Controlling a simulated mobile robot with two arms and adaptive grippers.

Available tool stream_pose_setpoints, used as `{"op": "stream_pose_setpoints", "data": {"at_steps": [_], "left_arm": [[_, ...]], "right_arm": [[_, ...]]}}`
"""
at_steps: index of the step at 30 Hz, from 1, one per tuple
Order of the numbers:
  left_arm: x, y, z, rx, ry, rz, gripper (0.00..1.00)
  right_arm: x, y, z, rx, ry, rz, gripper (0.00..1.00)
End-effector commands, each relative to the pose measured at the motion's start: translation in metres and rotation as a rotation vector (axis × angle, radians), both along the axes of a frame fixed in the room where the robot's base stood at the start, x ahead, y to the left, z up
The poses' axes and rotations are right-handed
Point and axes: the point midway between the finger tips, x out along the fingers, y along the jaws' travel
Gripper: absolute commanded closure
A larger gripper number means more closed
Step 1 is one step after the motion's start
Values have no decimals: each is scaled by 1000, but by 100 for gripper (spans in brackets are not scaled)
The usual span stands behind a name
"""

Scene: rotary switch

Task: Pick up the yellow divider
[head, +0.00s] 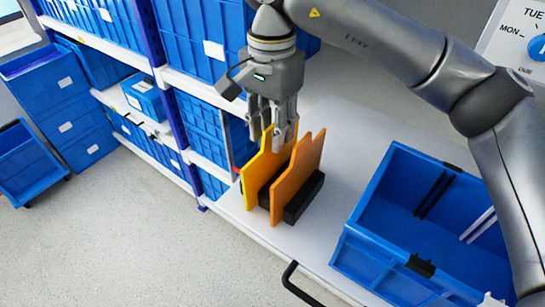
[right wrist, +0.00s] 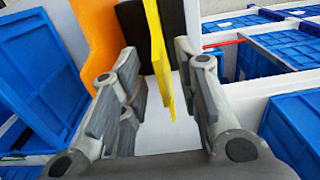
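The yellow divider (head: 257,172) stands upright in a black holder (head: 304,198) on the white table. An orange divider (head: 298,178) stands beside it, to its right. My right gripper (head: 273,138) points down at the top of the yellow divider. In the right wrist view the gripper (right wrist: 166,95) is open, and the yellow divider (right wrist: 157,50) reaches between its fingers with gaps on both sides. The orange divider (right wrist: 94,38) lies outside the fingers on the left. My left gripper is not in view.
An open blue crate (head: 375,262) stands on the table to the right of the dividers. A shelf with blue bins (head: 203,122) is close behind and left. A black handle (head: 297,283) sits at the table's front edge. A dial panel (head: 515,45) shows at top right.

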Motion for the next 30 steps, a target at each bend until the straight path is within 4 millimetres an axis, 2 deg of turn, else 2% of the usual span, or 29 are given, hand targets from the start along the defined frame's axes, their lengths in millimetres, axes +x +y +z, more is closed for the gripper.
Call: {"op": "stream_pose_setpoints", "data": {"at_steps": [1,3,6,10,16,23,30], "left_arm": [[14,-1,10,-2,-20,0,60],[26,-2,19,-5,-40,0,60],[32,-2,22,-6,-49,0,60],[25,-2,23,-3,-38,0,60],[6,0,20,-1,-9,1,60],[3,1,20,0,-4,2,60],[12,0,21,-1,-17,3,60]], "right_arm": [[1,-1,-4,-1,6,1,70],[3,-2,-15,-2,6,2,70],[3,-1,-30,-1,4,3,70],[4,-1,-40,0,1,2,70],[4,-1,-41,1,1,1,70],[4,-1,-41,1,1,2,98],[4,-1,-41,1,1,2,100]]}}
